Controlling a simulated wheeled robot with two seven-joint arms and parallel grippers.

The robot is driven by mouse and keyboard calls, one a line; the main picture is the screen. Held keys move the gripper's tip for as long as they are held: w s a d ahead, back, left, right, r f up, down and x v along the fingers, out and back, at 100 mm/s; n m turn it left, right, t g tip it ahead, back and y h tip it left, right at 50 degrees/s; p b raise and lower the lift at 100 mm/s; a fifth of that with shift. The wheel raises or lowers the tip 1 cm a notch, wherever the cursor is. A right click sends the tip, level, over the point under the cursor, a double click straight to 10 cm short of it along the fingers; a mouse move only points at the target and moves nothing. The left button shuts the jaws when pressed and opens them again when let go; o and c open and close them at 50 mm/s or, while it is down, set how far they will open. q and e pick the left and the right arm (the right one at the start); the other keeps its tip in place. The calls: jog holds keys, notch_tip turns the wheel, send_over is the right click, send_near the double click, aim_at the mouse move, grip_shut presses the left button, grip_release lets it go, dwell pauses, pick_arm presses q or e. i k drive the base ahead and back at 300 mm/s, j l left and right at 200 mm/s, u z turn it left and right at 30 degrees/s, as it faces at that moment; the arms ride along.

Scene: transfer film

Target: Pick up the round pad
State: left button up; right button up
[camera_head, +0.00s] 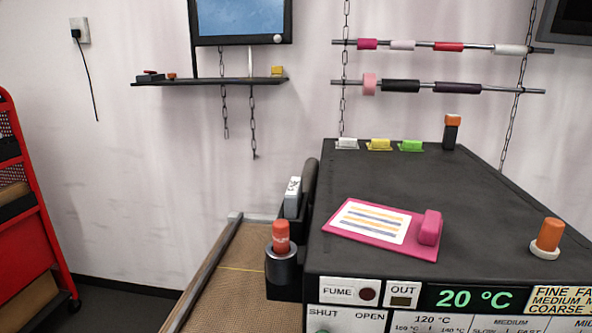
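No thing in view is plainly a round pad. The nearest match is a small upright piece with an orange cylindrical top (550,233) and a round white base, standing at the right front of the dark machine top (400,182). Another orange-capped piece with a dark body (451,131) stands at the machine's back edge. A red-orange cylinder (281,238) stands in a dark cup at the machine's left side. Neither of my grippers shows in this view.
A pink board with a striped sheet (372,221) and a pink block (430,227) lies at the machine's front left. White, yellow and green blocks (380,145) line the back edge. Rolls hang on wall bars. A red cart (25,220) stands left. The machine's middle is clear.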

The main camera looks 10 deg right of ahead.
aim_at(551, 231)
jog(key=z, duration=1.7)
